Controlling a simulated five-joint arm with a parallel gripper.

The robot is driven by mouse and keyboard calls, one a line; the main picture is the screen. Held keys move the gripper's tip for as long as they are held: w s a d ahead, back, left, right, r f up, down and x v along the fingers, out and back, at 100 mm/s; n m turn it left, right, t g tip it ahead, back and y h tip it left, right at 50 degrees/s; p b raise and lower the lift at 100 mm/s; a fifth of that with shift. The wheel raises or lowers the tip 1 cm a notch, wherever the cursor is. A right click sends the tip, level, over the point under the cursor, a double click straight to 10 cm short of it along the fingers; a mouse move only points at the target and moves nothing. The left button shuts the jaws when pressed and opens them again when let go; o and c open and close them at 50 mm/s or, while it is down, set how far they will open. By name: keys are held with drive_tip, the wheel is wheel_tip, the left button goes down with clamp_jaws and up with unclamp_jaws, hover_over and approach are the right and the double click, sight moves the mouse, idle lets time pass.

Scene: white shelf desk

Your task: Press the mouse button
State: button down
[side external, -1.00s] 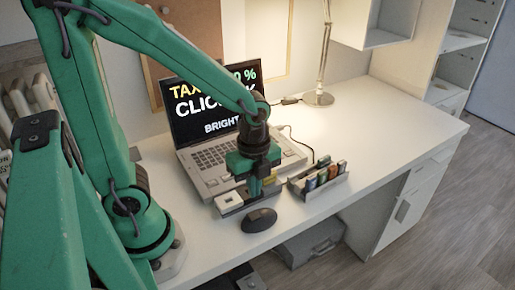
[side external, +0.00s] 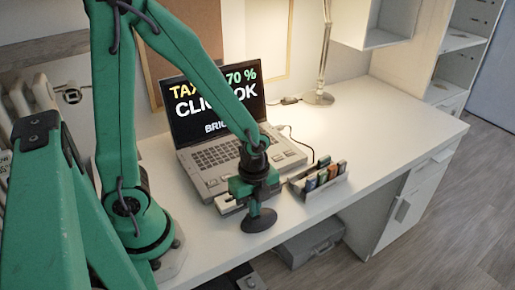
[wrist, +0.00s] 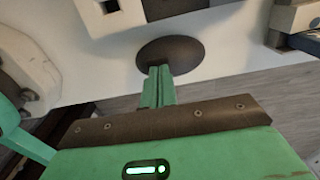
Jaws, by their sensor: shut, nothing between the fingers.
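The mouse (side external: 259,222) is a dark oval near the front edge of the white desk. My gripper (side external: 255,209) is shut and empty, pointing down, with its green fingertips at the mouse's top. In the wrist view the closed fingertips (wrist: 159,70) overlap the near part of the dark mouse (wrist: 172,52). I cannot tell whether they touch it or how far the button goes down. The laptop (side external: 205,160) stands open behind, its screen showing large text, partly hidden by my arm.
A small holder with several coloured items (side external: 320,182) stands right of the mouse. A pale box-like device (side external: 228,203) lies left of my gripper. A lamp base (side external: 318,97) is at the back. The desk's right side is clear. The front edge is close to the mouse.

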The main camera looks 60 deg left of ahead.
drive_tip(key=shift+f, duration=0.1)
drive_tip(key=shift+s+f, duration=0.1)
drive_tip(key=shift+f, duration=0.7)
drive_tip(key=shift+r, duration=0.1)
wheel_tip(320, 180, up, 9)
drive_tip(key=shift+w, duration=0.2)
idle(0.8)
idle(0.7)
drive_tip(key=s+a+r+n+t, duration=0.1)
drive_tip(key=a+r+n+t, duration=0.1)
drive_tip(key=r+n, duration=0.4)
drive_tip(key=s+a+r+n+t, duration=0.2)
drive_tip(key=r+n, duration=0.5)
drive_tip(key=n, duration=0.5)
drive_tip(key=shift+s+a+r+t, duration=0.2)
drive_tip(key=shift+s+t, duration=0.05)
drive_tip(key=shift+t, duration=0.55)
